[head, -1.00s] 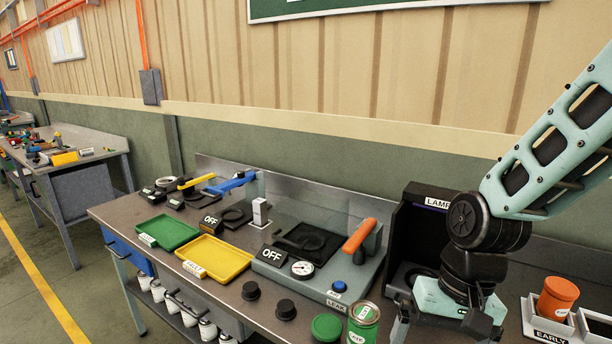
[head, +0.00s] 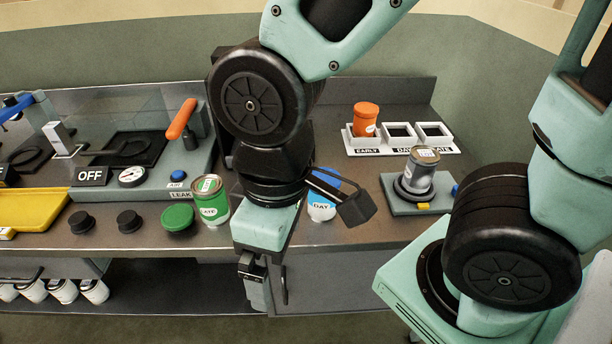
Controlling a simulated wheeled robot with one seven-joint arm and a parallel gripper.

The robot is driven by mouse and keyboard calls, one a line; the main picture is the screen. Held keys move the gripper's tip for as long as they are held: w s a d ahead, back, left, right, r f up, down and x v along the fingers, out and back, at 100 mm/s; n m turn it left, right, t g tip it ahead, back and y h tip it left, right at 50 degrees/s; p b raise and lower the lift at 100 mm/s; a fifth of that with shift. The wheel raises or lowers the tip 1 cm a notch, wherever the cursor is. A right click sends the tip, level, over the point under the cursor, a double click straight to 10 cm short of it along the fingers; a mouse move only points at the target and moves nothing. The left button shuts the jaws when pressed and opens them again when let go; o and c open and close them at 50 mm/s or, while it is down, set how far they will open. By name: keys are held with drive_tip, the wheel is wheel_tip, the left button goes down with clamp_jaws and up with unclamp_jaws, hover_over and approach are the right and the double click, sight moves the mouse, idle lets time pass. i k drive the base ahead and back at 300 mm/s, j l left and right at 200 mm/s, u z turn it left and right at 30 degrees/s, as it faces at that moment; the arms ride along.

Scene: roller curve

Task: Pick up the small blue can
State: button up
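The small blue can (head: 321,208), with a white band reading DAY, stands on the bench right of my wrist in the head view. A dark bar ending in a black block crosses in front of its upper right side, hiding part of it. My gripper (head: 257,285) hangs at the bench's front edge, left of and nearer than the can. I see no contact between its lower end and the can. The fingertips do not show clearly, so I cannot tell whether it is open or shut.
A green can (head: 210,201) and green lid (head: 178,219) stand to the left. A grey can (head: 421,170) sits on a round stand to the right. Behind is a white three-slot rack (head: 397,146) holding an orange can (head: 366,118). Black knobs (head: 129,221) lie further left.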

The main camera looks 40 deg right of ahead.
sight(320, 209)
drive_tip(key=j+z, duration=0.75)
drive_tip(key=k+j+z, duration=0.1)
drive_tip(key=j+z, duration=0.25)
drive_tip(key=l, duration=0.1)
